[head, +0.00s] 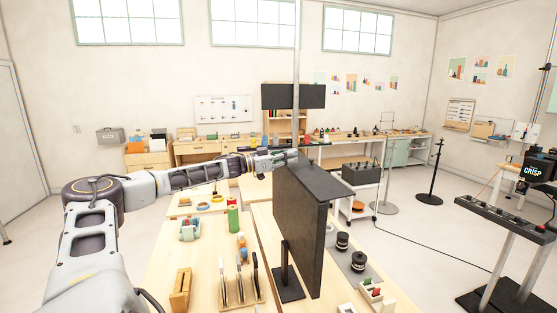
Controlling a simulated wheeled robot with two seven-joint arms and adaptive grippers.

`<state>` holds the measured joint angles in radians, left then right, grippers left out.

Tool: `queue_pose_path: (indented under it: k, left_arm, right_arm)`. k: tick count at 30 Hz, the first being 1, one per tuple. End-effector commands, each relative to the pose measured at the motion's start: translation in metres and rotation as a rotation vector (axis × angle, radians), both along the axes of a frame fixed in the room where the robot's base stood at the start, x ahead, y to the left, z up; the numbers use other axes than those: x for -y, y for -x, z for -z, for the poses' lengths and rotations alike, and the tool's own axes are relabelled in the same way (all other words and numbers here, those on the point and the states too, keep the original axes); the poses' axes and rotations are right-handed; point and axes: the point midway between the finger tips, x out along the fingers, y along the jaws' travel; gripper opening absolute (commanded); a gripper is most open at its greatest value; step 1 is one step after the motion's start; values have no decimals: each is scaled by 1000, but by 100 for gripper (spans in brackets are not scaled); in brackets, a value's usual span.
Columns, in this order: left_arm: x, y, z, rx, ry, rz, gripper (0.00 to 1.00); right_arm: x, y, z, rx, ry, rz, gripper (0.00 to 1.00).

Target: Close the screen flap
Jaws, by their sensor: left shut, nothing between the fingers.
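The screen flap appears to be the large dark panel (300,222) standing upright on the table in the middle of the head view. It is seen at a slant, with its narrow edge toward me and a black foot at its base. My left gripper (284,158) is at the panel's far upper end, reaching in from the left. It is shut and empty. I cannot tell whether it touches the panel. The panel's far lower part and any hinge are hard to make out. My right gripper is out of view.
Left of the panel, the wooden table (170,255) holds a rack of upright plates (238,283), a green cylinder (233,218) and small props. Right of it are black spools (342,241) on a grey mat. A thin grey pole rises behind the panel.

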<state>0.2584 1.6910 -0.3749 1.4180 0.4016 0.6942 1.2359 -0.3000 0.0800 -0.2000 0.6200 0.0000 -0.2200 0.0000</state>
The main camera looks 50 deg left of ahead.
Motion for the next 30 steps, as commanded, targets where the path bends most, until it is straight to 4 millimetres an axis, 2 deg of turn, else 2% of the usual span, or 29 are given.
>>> queue_pose_path:
  k: [16,30]
  left_arm:
    - [-9,13,0,3,0,-12,0]
    - [-18,32,2,5,-1,-10,0]
  right_arm:
    - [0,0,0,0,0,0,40]
    - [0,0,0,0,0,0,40]
